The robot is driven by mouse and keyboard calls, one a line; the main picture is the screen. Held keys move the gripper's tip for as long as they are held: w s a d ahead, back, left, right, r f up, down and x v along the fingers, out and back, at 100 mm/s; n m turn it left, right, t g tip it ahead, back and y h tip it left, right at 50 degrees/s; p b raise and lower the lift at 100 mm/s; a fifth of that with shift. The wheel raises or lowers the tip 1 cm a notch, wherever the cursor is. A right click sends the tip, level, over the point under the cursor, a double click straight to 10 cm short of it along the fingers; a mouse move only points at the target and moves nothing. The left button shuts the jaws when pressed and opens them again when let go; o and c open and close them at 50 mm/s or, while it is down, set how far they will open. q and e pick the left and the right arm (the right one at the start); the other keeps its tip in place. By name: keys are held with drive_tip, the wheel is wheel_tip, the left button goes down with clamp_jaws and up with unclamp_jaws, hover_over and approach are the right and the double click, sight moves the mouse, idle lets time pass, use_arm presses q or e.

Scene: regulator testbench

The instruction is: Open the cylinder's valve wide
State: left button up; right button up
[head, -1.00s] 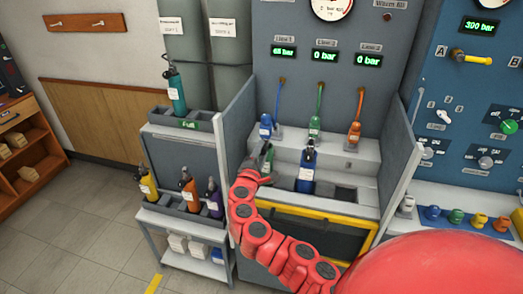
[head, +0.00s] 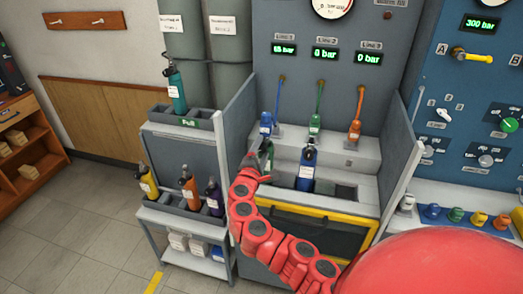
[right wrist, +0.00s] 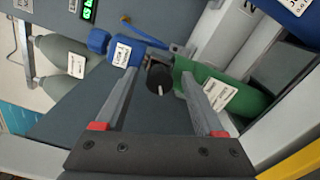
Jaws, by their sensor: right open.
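A green cylinder with a white label (right wrist: 222,96) lies across the right wrist view, with a black valve knob (right wrist: 160,78) at its left end. In the head view only a small dark green part of it (head: 269,150) shows beside my gripper. My right gripper (head: 260,158) is at the left side of the bench bay. In the right wrist view its two fingers (right wrist: 160,84) are open, with the black knob between their tips. I cannot tell whether either finger touches it. My left gripper is not in view.
A blue cylinder (head: 307,172) stands in the bay just right of my gripper. Blue, green and orange hose connectors (head: 355,131) sit on the step behind. Grey side walls (head: 238,125) flank the bay. A rack (head: 180,210) at left holds several cylinders.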

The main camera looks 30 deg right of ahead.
drive_tip(key=v, duration=1.7)
drive_tip(key=shift+s, duration=0.2)
drive_tip(key=shift+w+a+f, duration=0.1)
